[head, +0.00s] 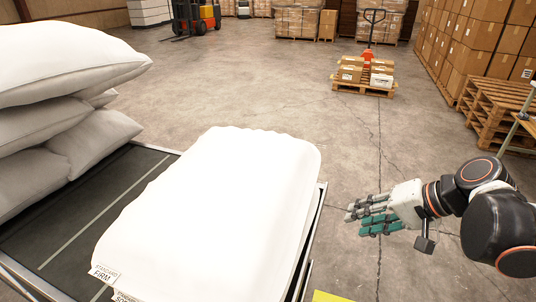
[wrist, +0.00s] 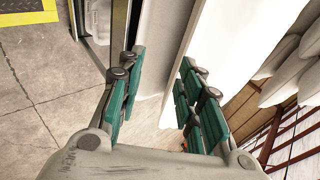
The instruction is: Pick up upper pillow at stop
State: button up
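A smooth white upper pillow (head: 215,195) lies at the near end of the conveyor, with a "standard firm" label at its front corner. A second label just below it shows the edge of a lower pillow (head: 128,297), mostly hidden. My gripper (head: 366,215) is to the right of the pillow, beyond the conveyor's side, in free air. Its teal-padded fingers point toward the pillow, spread apart and empty. In the wrist view my gripper (wrist: 160,80) has a clear gap between its fingers, with white pillow surface (wrist: 180,40) beyond them.
The dark conveyor (head: 100,215) has a metal side rail. More white pillows (head: 55,120) are piled at its left. Open concrete floor lies behind and right. A pallet with boxes (head: 365,78), stacked cartons (head: 480,40) and a forklift (head: 195,15) stand farther off.

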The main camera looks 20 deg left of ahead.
aim_at(310, 209)
jog(key=shift+w+a+n+g+y+p, duration=0.5)
jog(key=shift+w+a+g+y+p, duration=0.8)
jog(key=shift+w+y, duration=1.65)
jog(key=shift+w+a+f+b, duration=0.1)
jog(key=shift+a+f+b, duration=1)
jog(key=shift+a, duration=0.7)
jog(key=shift+w+a+f+b, duration=0.1)
jog(key=shift+a+f+b, duration=0.7)
jog(key=shift+a+f, duration=0.85)
jog(key=shift+w+a+f+b, duration=0.1)
jog(key=shift+a+f+b, duration=0.9)
jog(key=shift+a, duration=1)
grip_shut()
